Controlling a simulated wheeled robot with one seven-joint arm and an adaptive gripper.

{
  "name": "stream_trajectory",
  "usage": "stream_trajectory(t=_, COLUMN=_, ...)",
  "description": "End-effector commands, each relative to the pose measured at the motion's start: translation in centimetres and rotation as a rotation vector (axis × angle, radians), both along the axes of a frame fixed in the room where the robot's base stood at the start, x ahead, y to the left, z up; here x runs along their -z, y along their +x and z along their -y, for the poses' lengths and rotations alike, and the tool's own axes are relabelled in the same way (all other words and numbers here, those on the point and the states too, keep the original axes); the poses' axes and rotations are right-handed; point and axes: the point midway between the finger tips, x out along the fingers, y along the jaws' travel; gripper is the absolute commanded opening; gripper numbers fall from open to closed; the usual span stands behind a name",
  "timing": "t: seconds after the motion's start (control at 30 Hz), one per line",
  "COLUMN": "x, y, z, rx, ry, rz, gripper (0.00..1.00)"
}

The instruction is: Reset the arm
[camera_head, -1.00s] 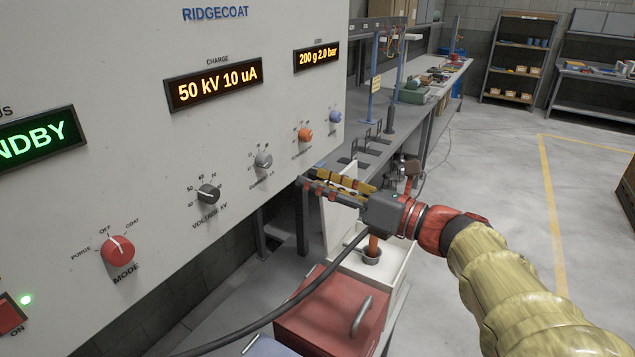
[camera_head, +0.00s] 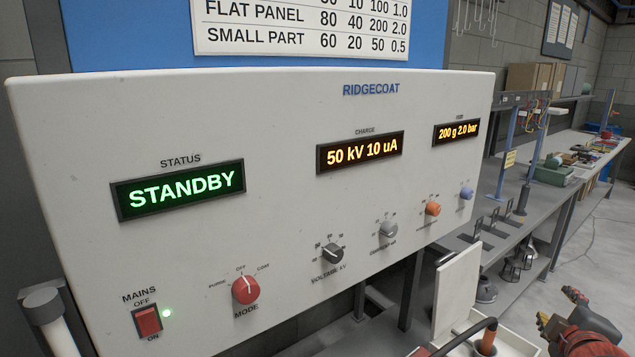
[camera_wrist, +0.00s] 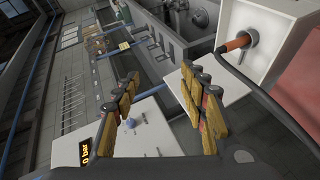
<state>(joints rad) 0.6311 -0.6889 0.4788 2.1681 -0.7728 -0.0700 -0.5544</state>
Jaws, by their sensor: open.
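My gripper (camera_head: 558,307) is at the lower right of the head view, apart from the control panel (camera_head: 270,130) and partly cut off by the frame edge. In the wrist view my gripper (camera_wrist: 160,73) shows two yellow-padded fingers spread apart with nothing between them. The panel carries a red mode knob (camera_head: 245,289) with its pointer up near OFF, a black voltage knob (camera_head: 332,256), a grey current knob (camera_head: 388,229), an orange knob (camera_head: 433,208) and a blue knob (camera_head: 466,193). The status display (camera_head: 180,190) reads STANDBY, and the charge display (camera_head: 360,152) reads 50 kV 10 uA.
A pale box with a raised lid (camera_head: 458,287) and a cable stands below the panel's right end. A grey workbench (camera_head: 495,218) runs back along the wall. Open floor (camera_head: 600,240) lies at the right.

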Motion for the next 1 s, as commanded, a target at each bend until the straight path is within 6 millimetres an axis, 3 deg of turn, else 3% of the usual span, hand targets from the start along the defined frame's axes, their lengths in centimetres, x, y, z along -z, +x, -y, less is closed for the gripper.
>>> stream_trajectory(t=0.17, x=4.2, y=-5.4, z=-3.1, rx=0.308, ry=0.445, rz=-0.001, gripper=0.43)
stream_trajectory(t=0.33, x=7.8, y=-10.6, z=-10.9, rx=0.536, ry=0.833, rz=-0.071, gripper=0.43)
stream_trajectory(t=0.5, x=8.6, y=-14.3, z=-19.6, rx=0.606, ry=1.072, rz=-0.2, gripper=0.43)
stream_trajectory(t=0.6, x=7.6, y=-15.2, z=-23.6, rx=0.549, ry=1.13, rz=-0.259, gripper=0.43)
stream_trajectory(t=0.7, x=6.1, y=-15.1, z=-26.0, rx=0.468, ry=1.14, rz=-0.273, gripper=0.43)
stream_trajectory(t=0.83, x=4.5, y=-14.9, z=-27.8, rx=0.39, ry=1.127, rz=-0.288, gripper=0.43)
stream_trajectory(t=1.0, x=4.3, y=-14.8, z=-28.6, rx=0.358, ry=1.12, rz=-0.307, gripper=0.43)
